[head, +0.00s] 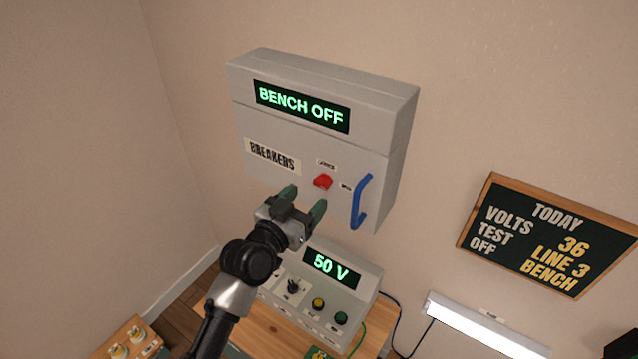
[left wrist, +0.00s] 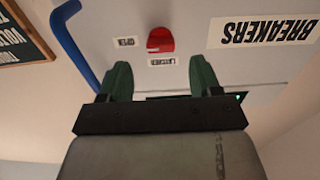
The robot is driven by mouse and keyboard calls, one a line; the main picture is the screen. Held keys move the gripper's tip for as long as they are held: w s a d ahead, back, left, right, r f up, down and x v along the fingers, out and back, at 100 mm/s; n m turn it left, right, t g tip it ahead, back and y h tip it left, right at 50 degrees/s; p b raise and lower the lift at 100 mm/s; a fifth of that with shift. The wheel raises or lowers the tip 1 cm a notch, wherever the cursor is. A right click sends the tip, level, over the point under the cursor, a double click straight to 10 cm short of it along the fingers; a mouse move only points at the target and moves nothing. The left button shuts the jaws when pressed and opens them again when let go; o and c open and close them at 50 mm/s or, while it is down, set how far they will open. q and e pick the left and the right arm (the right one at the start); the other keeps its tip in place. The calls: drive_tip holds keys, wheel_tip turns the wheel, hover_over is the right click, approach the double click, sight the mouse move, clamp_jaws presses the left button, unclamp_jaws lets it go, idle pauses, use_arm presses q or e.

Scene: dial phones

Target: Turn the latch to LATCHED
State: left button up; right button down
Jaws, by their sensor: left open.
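The red latch knob (head: 323,182) sits on the front of the grey breaker box (head: 215,130), between the BREAKERS label and the blue handle. Small labels stand above it and to its right; their words are too small to read surely. My left gripper (head: 305,199) is open and empty, just below and in front of the knob. The left wrist view shows the box upside down, with the knob (left wrist: 160,40) beyond and between the two green fingertips (left wrist: 160,78), apart from them. My right gripper is not in view.
The blue handle (head: 361,200) sticks out right of the knob, close to my gripper. A grey unit showing 50 V (head: 333,267) stands on the wooden bench below. A dark board (head: 545,235) hangs at the right. The wall left of the box is clear.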

sight(319, 186)
use_arm(q)
drive_tip(key=shift+x, duration=2.75)
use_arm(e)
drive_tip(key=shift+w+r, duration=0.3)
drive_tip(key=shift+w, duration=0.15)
use_arm(q)
drive_tip(key=shift+a, duration=0.1)
drive_tip(key=shift+c, duration=0.2)
drive_tip(key=c, duration=0.9)
